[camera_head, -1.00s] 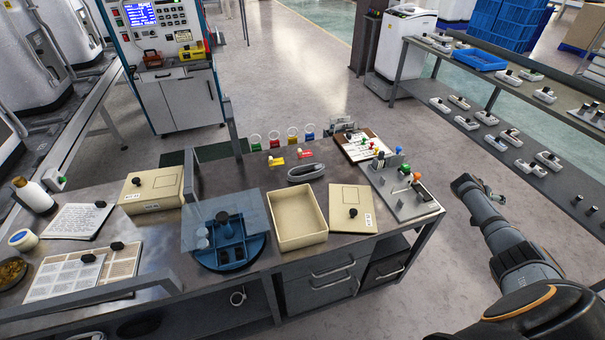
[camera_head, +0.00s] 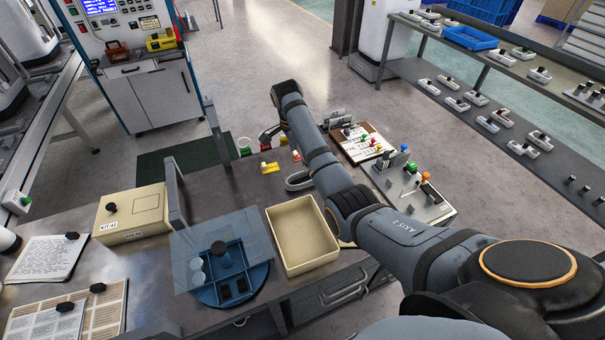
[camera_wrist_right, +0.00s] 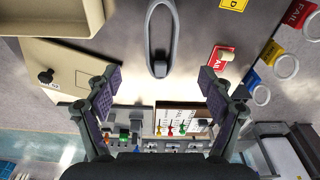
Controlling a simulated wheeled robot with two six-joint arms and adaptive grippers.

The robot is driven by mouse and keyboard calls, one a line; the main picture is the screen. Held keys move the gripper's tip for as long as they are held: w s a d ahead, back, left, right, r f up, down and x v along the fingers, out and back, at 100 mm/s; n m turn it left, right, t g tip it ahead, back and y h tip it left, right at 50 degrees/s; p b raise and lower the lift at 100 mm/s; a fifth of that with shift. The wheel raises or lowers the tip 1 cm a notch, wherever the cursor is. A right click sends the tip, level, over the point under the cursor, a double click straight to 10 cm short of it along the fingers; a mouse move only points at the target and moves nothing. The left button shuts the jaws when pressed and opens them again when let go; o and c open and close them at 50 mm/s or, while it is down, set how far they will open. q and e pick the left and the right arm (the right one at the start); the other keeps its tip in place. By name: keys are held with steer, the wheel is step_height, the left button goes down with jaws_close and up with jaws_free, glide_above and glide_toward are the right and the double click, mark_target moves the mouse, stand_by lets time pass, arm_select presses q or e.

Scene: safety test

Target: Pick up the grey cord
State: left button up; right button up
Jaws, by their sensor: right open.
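The grey cord (camera_head: 298,181) is a flat elongated loop lying on the dark worktop, partly hidden by my right arm in the head view. In the right wrist view the cord (camera_wrist_right: 150,30) shows at the top centre, with a dark piece at its lower end. My right gripper (camera_wrist_right: 160,78) is open and empty, its fingers spread below the cord in that picture, not touching it. My left gripper is not in view.
A beige open bin (camera_head: 276,215) stands near the cord. A blue round tray (camera_head: 248,278) under a clear sheet is left of it. Red and yellow tags (camera_head: 269,167) lie close by. A switch panel (camera_head: 430,205) and clipboard (camera_head: 345,147) are to the right.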

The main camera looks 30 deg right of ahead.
mark_target(306, 176)
steer(key=f, duration=0.3)
steer(key=shift+s+d, duration=0.15)
steer(key=shift+s, duration=0.2)
steer(key=shift+w+f, duration=0.2)
steer(key=shift+f, duration=0.4)
steer(key=shift+w+d+f, duration=0.1)
steer(key=shift+d+f, duration=0.25)
steer(key=shift+f, duration=0.35)
steer(key=f, duration=0.2)
steer(key=d+f, duration=0.1)
steer(key=shift+w+f, duration=0.1)
steer(key=shift+f, duration=0.45)
steer(key=shift+c, duration=1)
steer(key=c, duration=1.1)
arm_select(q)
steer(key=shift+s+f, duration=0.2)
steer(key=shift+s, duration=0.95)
arm_select(e)
steer(key=shift+c, duration=0.3)
steer(key=shift+r, duration=0.2)
